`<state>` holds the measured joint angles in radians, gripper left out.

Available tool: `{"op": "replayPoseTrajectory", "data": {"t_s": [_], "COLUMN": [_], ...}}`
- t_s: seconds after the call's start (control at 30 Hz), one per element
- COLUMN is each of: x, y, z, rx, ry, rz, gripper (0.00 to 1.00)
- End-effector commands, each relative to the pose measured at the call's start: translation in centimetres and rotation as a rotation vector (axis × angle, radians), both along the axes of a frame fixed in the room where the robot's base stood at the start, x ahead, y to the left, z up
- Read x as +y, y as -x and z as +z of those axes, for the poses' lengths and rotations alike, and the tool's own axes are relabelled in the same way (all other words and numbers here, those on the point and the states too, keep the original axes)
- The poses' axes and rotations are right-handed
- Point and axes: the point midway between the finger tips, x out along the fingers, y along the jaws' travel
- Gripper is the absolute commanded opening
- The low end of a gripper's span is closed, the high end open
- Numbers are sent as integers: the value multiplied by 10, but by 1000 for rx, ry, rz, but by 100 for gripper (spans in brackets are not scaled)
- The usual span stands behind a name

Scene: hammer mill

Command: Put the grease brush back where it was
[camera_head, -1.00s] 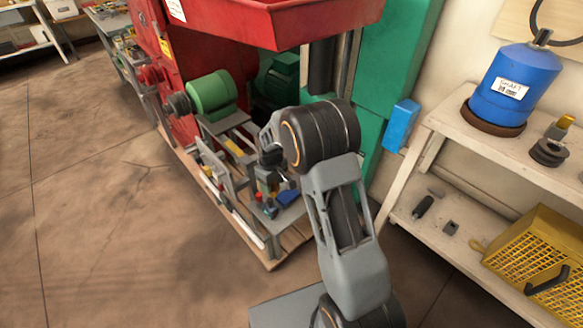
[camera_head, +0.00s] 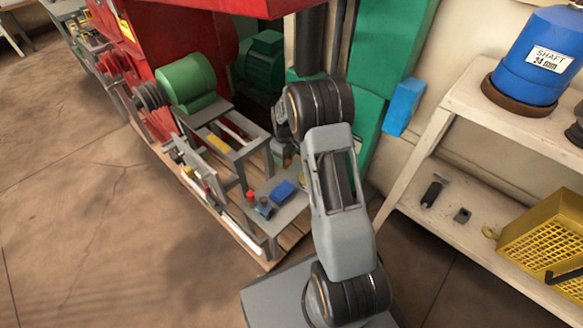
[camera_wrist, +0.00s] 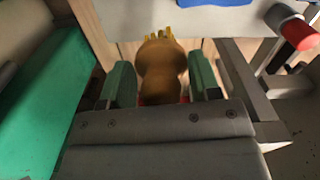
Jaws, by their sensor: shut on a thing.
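The grease brush (camera_wrist: 162,72) has a rounded brown-orange handle and yellow tips at its far end. In the wrist view my gripper (camera_wrist: 161,84) has its two green fingers on either side of the handle, shut on it. The brush is held low beside the edge of a small grey stand (camera_wrist: 180,22). In the head view my gripper (camera_head: 283,150) is mostly hidden behind my arm, and the brush is hard to make out. The stand's top (camera_head: 262,186) shows just left of my arm. I cannot tell which spot the brush came from.
A blue block (camera_head: 283,191) and a red-capped item (camera_head: 251,197) stand on the grey stand. A red machine (camera_head: 185,40) with a green motor (camera_head: 187,82) is behind. A white shelf (camera_head: 470,215) with a yellow basket (camera_head: 548,235) stands right. Floor at left is clear.

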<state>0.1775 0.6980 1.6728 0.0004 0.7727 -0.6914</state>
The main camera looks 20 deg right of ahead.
Motion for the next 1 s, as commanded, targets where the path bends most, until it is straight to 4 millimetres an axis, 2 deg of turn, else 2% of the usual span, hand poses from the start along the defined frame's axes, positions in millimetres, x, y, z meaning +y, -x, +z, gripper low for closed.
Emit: {"op": "replayPoseTrajectory", "data": {"t_s": [0.03,0.1,0.47,0.7,1.0], "x": [-6,-11,-23,-25,-25], "y": [-1,-2,-4,-5,-5], "z": [-9,-15,-30,-62,-60], "rx": [-1,-1,-1,-2,-3], "ry": [0,0,0,0,1], "rz": [-1,-1,1,2,1], "gripper": [35,35,35,35,35]}}
